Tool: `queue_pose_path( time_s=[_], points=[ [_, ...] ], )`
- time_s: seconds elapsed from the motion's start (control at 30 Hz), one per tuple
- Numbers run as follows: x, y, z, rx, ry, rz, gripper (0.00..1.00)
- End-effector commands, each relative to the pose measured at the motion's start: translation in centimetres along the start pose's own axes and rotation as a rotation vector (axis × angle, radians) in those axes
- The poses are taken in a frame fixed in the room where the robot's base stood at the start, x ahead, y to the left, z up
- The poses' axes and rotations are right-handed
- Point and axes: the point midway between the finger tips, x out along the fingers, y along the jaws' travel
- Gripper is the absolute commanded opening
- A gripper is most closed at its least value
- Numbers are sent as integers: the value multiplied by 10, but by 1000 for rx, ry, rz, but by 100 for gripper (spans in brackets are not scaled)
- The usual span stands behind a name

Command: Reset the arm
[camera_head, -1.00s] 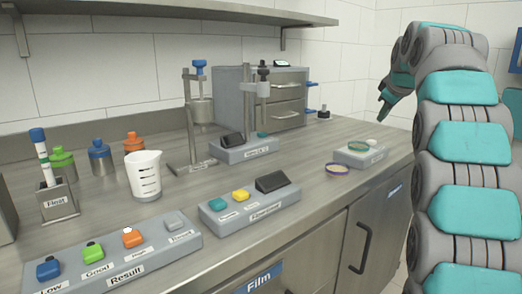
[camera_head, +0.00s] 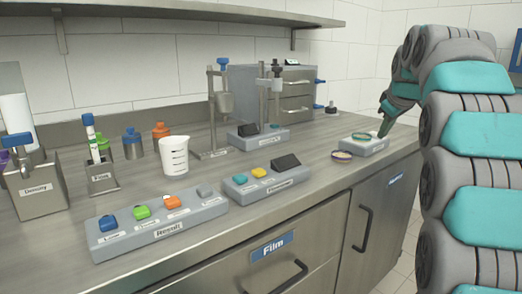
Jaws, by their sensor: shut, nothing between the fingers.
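My arm, in grey and teal segments, rises along the right side of the head view and bends over toward the counter. My gripper (camera_head: 383,129) points down at the right end of the steel counter. Its fingers look shut with nothing between them. It is just above or behind a small grey device (camera_head: 372,146) with a round ringed dish on top. From this angle I cannot tell whether it touches the device. A second ringed dish (camera_head: 342,156) is at the device's left.
A grey button block (camera_head: 165,237) and a smaller one (camera_head: 262,186) lie along the counter's front. A white measuring jug (camera_head: 174,156), capped bottles (camera_head: 131,148) and a metal stand (camera_head: 213,110) are behind. A shelf (camera_head: 200,12) hangs above.

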Motion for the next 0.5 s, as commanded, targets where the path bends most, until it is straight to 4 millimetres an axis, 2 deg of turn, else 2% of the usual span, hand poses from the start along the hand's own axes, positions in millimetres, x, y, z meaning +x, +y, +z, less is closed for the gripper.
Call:
queue_pose_path(
  time_s=[0.17, 0.23, 0.37, 0.5],
  points=[
    [1, -40, 20, 62, -56, -58, 0],
    [0, -62, 33, 96, -87, -86, 0],
    [-2, -110, 64, 166, -160, -144, 0],
    [-5, -163, 103, 235, -246, -197, 0]
  ],
)
